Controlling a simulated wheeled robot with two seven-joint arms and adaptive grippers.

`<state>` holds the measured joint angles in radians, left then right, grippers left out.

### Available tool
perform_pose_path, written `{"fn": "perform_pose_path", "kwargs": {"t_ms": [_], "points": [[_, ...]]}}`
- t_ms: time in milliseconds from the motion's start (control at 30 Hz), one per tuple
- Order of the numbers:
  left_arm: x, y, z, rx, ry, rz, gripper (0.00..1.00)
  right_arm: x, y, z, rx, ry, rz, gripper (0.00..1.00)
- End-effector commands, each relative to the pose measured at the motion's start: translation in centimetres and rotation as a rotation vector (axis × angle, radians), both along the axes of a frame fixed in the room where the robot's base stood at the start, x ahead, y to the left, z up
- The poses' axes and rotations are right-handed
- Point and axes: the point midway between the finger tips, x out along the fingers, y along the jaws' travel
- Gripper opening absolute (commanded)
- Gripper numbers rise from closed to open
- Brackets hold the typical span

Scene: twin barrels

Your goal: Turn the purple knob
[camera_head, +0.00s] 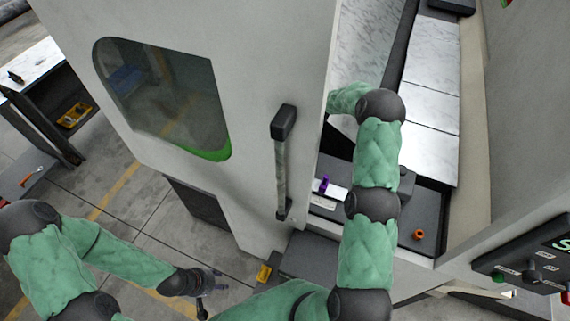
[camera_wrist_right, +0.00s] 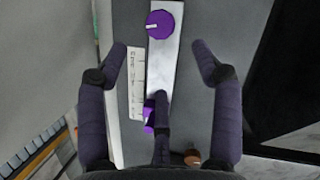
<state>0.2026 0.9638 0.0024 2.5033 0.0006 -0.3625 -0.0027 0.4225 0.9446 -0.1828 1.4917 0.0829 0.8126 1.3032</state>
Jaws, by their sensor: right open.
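In the right wrist view a round purple knob (camera_wrist_right: 159,24) with a pale mark sits on a light metal strip (camera_wrist_right: 165,65). My right gripper (camera_wrist_right: 160,52) is open and empty; its two outer fingers are spread either side of the strip, with the knob just beyond their tips. A third finger shows low in the middle, partly covering another purple piece (camera_wrist_right: 149,112). In the head view a purple piece (camera_head: 323,185) shows beside my right arm; my right gripper is hidden there. My left gripper (camera_head: 208,291) hangs low over the floor, away from the panel; its finger opening is unclear.
A white cabinet door (camera_head: 245,55) with a vertical handle (camera_head: 281,175) stands left of my right arm. An orange knob (camera_head: 418,234) sits on the dark panel at right. A control box (camera_head: 530,272) is at the lower right. Grey floor is open at left.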

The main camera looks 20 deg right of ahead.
Motion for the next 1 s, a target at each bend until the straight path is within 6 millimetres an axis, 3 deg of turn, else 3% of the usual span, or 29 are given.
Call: {"fn": "perform_pose_path", "kwargs": {"t_ms": [167,700,1000], "points": [[0.0,0.0,0.3,0.0,0.0,0.0,0.4,0.1,0.5,-1.0,0.015,0.014,-0.025,0.66],[0.0,0.0,2.1,0.0,0.0,0.0,0.4,1.0,3.5,-8.4,0.012,0.008,-0.021,0.66],[0.0,0.0,2.3,0.0,0.0,0.0,0.4,1.1,4.1,-9.9,0.011,0.006,-0.021,0.66]]}}
